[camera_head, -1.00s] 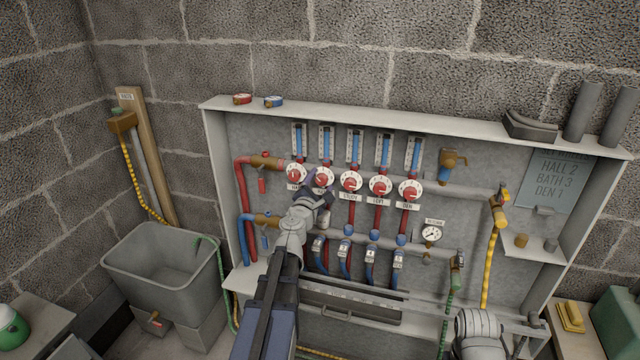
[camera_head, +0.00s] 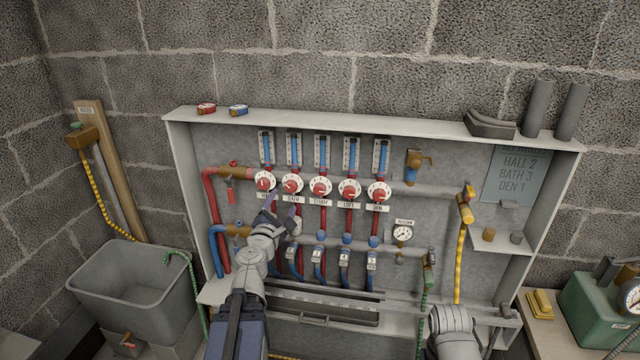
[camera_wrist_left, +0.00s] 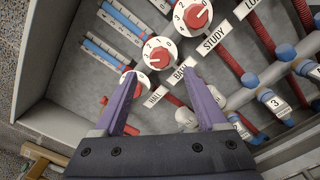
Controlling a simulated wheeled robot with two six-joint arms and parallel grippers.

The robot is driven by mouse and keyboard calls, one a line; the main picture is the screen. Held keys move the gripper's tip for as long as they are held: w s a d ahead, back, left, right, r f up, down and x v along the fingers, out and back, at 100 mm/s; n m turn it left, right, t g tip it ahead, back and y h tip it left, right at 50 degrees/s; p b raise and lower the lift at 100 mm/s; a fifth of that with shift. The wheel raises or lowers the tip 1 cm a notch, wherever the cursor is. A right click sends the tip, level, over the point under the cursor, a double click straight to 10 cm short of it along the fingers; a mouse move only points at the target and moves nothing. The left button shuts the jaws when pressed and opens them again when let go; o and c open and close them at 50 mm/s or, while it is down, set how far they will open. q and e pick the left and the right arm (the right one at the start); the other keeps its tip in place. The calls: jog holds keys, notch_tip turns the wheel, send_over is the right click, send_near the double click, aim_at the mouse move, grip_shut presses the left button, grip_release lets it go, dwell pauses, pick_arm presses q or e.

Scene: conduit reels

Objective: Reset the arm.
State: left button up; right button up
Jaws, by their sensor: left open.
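My left gripper (camera_head: 283,211) is open and empty in front of the manifold, just below the HALL and BATH dials. In the left wrist view its two purple fingers (camera_wrist_left: 162,100) are spread apart, with the BATH label (camera_wrist_left: 180,72) showing between them. The left finger covers part of the HALL dial (camera_wrist_left: 134,82). The BATH dial (camera_head: 292,184) and STUDY dial (camera_head: 320,188) are unobstructed, red knobs on white faces. My right arm shows at the bottom right of the head view, but its gripper is out of the picture.
The open grey cabinet (camera_head: 365,122) holds pipes, gauges and a yellow hose (camera_head: 460,255). A grey tub (camera_head: 135,285) stands at left. A green pump box (camera_head: 600,305) and a yellow block (camera_head: 541,303) sit at right. Red and blue tapes (camera_head: 206,109) lie on the top shelf.

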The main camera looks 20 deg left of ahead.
pick_arm(q)
jog(key=s+d+r+m+g+h+p, duration=0.1)
jog(key=d+m+g+h+p, duration=0.45)
jog(key=d+m, duration=0.7)
jog(key=d+r+m+g+h+p, duration=0.2)
jog(key=d+m+h+p, duration=0.5)
jog(key=d, duration=1)
jog(key=s+d+f+m+g+y+p, duration=0.2)
jog(key=s+d+m+g+y+p, duration=0.2)
jog(key=s+d+m+g+p, duration=0.55)
jog(key=s+a+r+m+y+p, duration=0.3)
jog(key=s+m+y+p, duration=0.1)
jog(key=s, duration=0.5)
jog(key=shift+s+a+m+g+y, duration=0.3)
jog(key=shift+a+g+y, duration=0.1)
jog(key=shift+y, duration=0.35)
jog(key=shift+w, duration=0.1)
jog(key=shift+c, duration=0.2)
